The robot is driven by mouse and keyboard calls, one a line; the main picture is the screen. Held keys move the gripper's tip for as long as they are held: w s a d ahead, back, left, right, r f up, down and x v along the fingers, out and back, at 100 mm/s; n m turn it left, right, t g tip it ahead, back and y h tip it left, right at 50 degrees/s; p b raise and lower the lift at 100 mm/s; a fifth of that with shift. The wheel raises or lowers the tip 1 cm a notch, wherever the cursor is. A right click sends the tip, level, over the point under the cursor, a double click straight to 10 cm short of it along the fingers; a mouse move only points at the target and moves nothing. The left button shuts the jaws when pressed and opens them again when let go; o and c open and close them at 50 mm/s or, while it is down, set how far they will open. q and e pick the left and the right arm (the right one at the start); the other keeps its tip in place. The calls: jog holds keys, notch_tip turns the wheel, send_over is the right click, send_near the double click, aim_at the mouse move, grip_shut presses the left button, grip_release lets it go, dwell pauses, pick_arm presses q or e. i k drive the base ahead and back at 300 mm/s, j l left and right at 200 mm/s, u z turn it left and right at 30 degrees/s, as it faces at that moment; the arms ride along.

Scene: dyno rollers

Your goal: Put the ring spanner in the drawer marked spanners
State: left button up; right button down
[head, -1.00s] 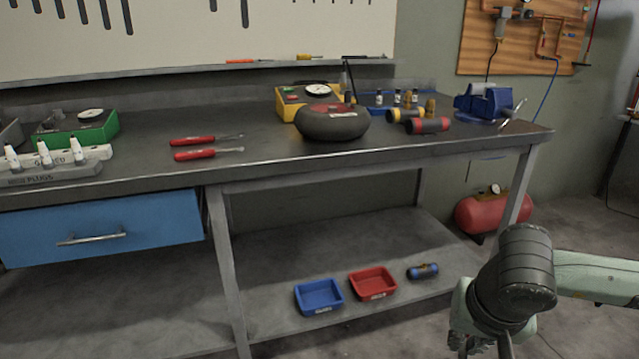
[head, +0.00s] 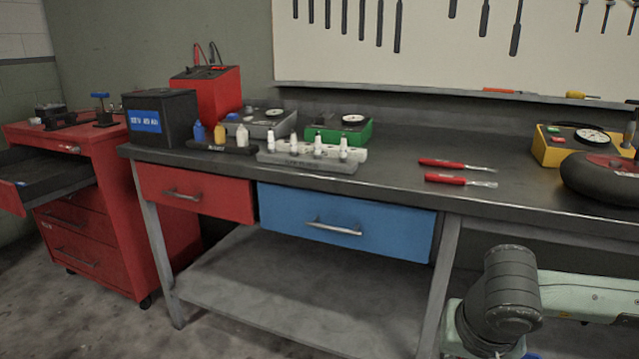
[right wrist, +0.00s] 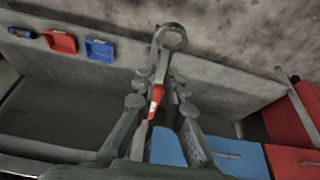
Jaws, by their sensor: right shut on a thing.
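The ring spanner (right wrist: 170,40) shows in the right wrist view, with its ring end pointing away from the gripper and a red and white patch on its shank. My right gripper (right wrist: 160,100) is shut on its shank. In the head view my right arm is at the lower right and its fingers are out of the frame. A red cabinet (head: 110,225) stands at the left, with its top drawer (head: 40,180) pulled out. The bench has a red drawer (head: 195,192) and a blue drawer (head: 345,222), both shut. I cannot read any drawer marking. My left gripper is not in view.
On the bench (head: 400,200) are a black box (head: 160,118), a spark plug rack (head: 308,162), red-handled tools (head: 455,180) and a dark tyre-like ring (head: 600,180). Floor is open before the cabinet. Blue and red bins (right wrist: 61,42) sit on the lower shelf.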

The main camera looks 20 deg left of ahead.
aim_at(43, 178)
jog(key=j+u, duration=0.65)
jog(key=u, duration=0.2)
jog(key=i+j+u, duration=0.15)
jog(key=j+u, duration=0.25)
jog(key=i+j+u, duration=0.2)
jog(key=u, duration=0.2)
jog(key=i+j+u, duration=0.25)
jog(key=u, duration=0.15)
jog(key=i+j+u, duration=0.4)
jog(key=i+u, duration=0.15)
jog(key=u, duration=0.25)
jog(key=i+j+z, duration=0.1)
jog(key=i, duration=0.3)
jog(key=i+j+z, duration=0.15)
jog(key=i, duration=0.25)
jog(key=i+j+z, duration=0.1)
jog(key=i, duration=0.35)
jog(key=i+j+z, duration=0.25)
jog(key=z, duration=0.2)
jog(key=i+j+z, duration=0.75)
jog(key=j+z, duration=0.3)
jog(key=j, duration=0.15)
jog(key=i, duration=0.05)
